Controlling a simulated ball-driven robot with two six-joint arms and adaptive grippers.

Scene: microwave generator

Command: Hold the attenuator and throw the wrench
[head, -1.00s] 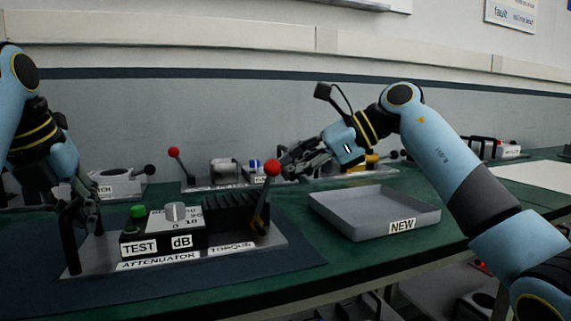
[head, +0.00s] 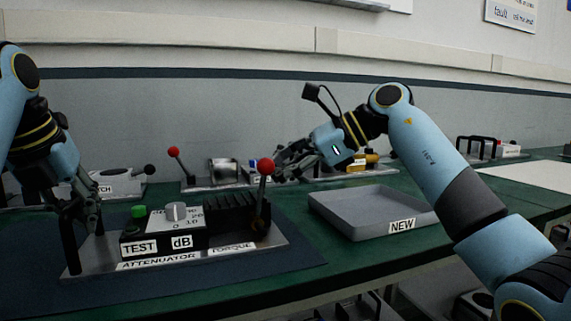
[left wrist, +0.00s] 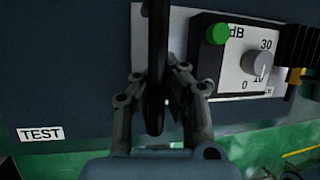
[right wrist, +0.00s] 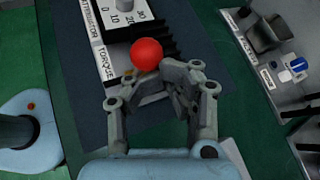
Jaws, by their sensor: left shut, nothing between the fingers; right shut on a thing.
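The attenuator (head: 183,243) is a black box with a white dial face, grey knob and green button, fixed on a grey plate. A black upright handle (left wrist: 157,60) stands at the plate's left end. My left gripper (head: 84,212) is at this handle, its fingers shut and on either side of it in the left wrist view. The wrench is a lever with a red ball (head: 265,166) at the plate's right end, by the TORQUE label, nearly upright.
An empty grey tray (head: 375,213) marked NEW stands to the right on the green bench. Behind are other plates with devices, one with a red-ball lever (head: 173,151). Black handles (head: 478,147) stand at the far right. A blue mat (head: 215,283) lies under the attenuator plate.

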